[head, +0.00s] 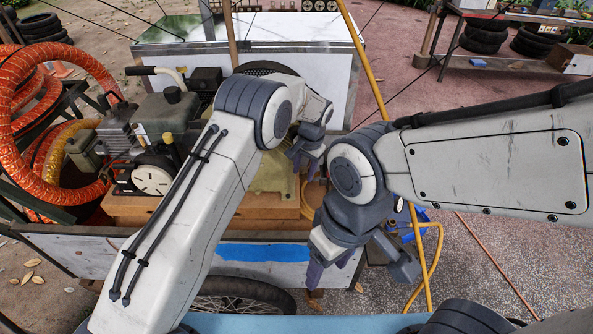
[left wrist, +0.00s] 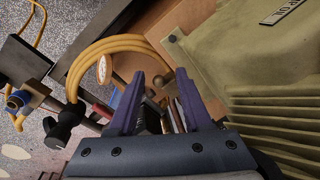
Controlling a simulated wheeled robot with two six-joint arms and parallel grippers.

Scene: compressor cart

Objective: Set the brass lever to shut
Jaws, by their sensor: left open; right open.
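My left gripper (head: 308,158) is over the cart beside the olive compressor housing (head: 272,178). In the left wrist view its two purple fingers (left wrist: 162,98) are spread apart with nothing held. A small brass-coloured fitting (left wrist: 163,80) shows just past and between the fingertips, below the same ribbed housing (left wrist: 225,45); I cannot tell whether it is the brass lever or which way a lever points. In the head view my arms hide that spot. My right gripper (head: 358,268) is open and empty, lower and in front of the cart's right end.
A yellow hose (left wrist: 85,55) coils beside a round gauge (left wrist: 104,68), left of the fingers. A black knob (left wrist: 58,132) and a blue-ringed fitting (left wrist: 18,98) are farther left. An engine (head: 165,112) and orange duct hose (head: 20,115) fill the cart's left side.

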